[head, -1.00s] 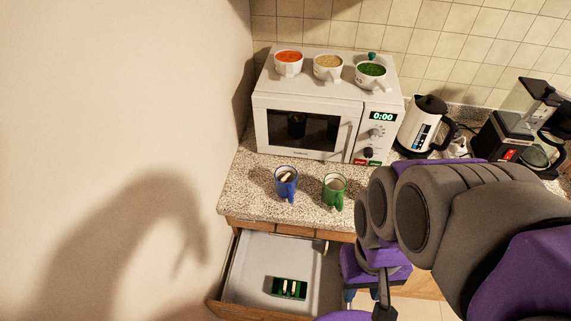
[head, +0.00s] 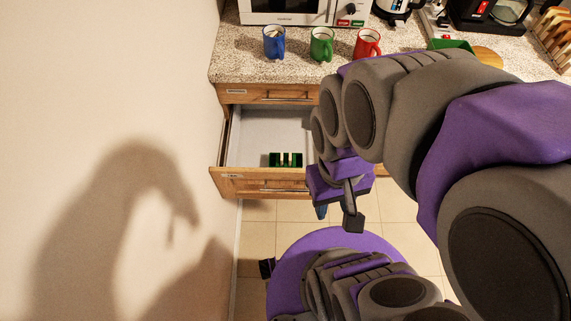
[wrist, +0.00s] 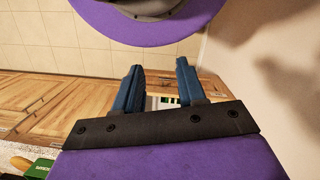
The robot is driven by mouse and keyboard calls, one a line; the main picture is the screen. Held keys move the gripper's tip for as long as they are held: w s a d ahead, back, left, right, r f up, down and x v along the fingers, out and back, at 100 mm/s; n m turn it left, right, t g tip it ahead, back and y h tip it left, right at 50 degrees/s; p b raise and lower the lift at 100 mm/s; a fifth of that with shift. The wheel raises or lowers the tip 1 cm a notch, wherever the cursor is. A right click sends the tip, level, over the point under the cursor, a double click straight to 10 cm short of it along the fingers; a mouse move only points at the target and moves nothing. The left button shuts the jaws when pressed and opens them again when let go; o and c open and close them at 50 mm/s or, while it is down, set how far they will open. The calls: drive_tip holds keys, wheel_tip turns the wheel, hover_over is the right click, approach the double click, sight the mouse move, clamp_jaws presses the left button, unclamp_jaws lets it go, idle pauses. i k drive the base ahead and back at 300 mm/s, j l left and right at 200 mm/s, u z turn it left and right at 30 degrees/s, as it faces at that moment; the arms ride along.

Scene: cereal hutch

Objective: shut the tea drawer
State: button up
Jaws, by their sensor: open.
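The open drawer (head: 255,135), pale inside with a wooden front (head: 262,184), stands pulled out below the counter in the head view. A small green box (head: 286,160) with light upright pieces lies inside it. My gripper (head: 321,212) is just right of the drawer front, partly hidden by my arm. In the wrist view my gripper (wrist: 158,82) has its two blue fingers apart with nothing held. Part of the green box shows between and beyond them. My arm hides the drawer's right side in the head view.
Blue (head: 274,43), green (head: 321,44) and red (head: 367,44) mugs stand on the speckled counter (head: 235,65). A shut wooden drawer front (head: 268,94) is above the open drawer. The wall (head: 110,90) is close on the left. Tiled floor (head: 262,225) lies below.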

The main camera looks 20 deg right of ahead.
sight(255, 131)
drive_tip(key=l, duration=0.4)
drive_tip(key=k+l+u, duration=0.1)
drive_tip(key=l, duration=0.3)
drive_tip(key=k+l+u, duration=0.1)
drive_tip(key=l, duration=0.35)
drive_tip(key=k+l, duration=0.15)
drive_tip(key=l, duration=0.25)
